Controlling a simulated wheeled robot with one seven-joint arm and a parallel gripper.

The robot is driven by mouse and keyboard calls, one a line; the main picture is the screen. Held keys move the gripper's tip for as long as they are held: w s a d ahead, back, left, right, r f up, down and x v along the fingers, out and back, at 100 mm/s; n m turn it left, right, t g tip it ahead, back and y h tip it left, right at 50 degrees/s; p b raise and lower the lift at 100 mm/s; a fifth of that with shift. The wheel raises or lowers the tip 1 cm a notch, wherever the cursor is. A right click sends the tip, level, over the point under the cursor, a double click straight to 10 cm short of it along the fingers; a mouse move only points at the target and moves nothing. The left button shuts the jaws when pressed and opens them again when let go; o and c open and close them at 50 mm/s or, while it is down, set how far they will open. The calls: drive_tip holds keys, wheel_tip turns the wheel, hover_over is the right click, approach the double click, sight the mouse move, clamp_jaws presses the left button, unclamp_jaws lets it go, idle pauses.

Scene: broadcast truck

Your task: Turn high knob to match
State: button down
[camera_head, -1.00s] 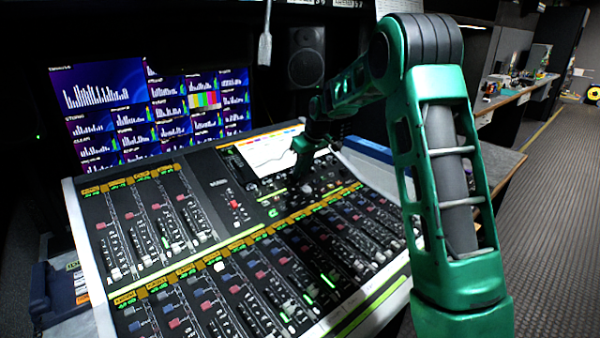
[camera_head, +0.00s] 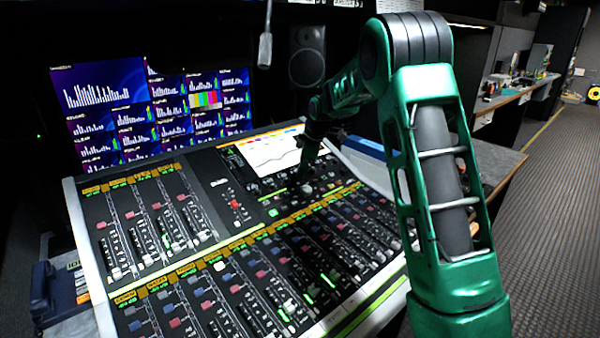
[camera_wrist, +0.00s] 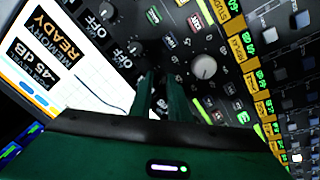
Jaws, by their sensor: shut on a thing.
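My gripper (camera_wrist: 158,85) reaches down to the mixing console's control panel, right of and just below the panel's white screen (camera_head: 270,152). In the wrist view its green fingers are close together, shut on what seems to be a small knob, which they hide. I cannot read its label, so I cannot confirm it is the high knob. Two dark knobs marked OFF, an upper one (camera_wrist: 106,10) and a lower one (camera_wrist: 122,48), stand beyond the fingers. A large grey knob (camera_wrist: 204,67) is to their right. The screen (camera_wrist: 75,78) reads READY, MEMORY and a dB value.
Rows of faders and lit buttons (camera_head: 230,290) fill the console in front and to the left. Lit monitors (camera_head: 150,110) and a speaker (camera_head: 307,55) stand behind. A microphone (camera_head: 265,48) hangs above. A side desk (camera_head: 495,165) lies to the right.

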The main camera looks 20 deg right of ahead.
drive_tip(key=shift+d+n, duration=0.1)
drive_tip(key=shift+n, duration=1.1)
drive_tip(key=shift+r, duration=0.1)
drive_tip(key=c, duration=1.7)
unclamp_jaws()
drive_tip(key=v, duration=1)
drive_tip(key=shift+s+d+r, duration=0.1)
drive_tip(key=shift+s+r, duration=0.05)
drive_tip(key=shift+r, duration=0.05)
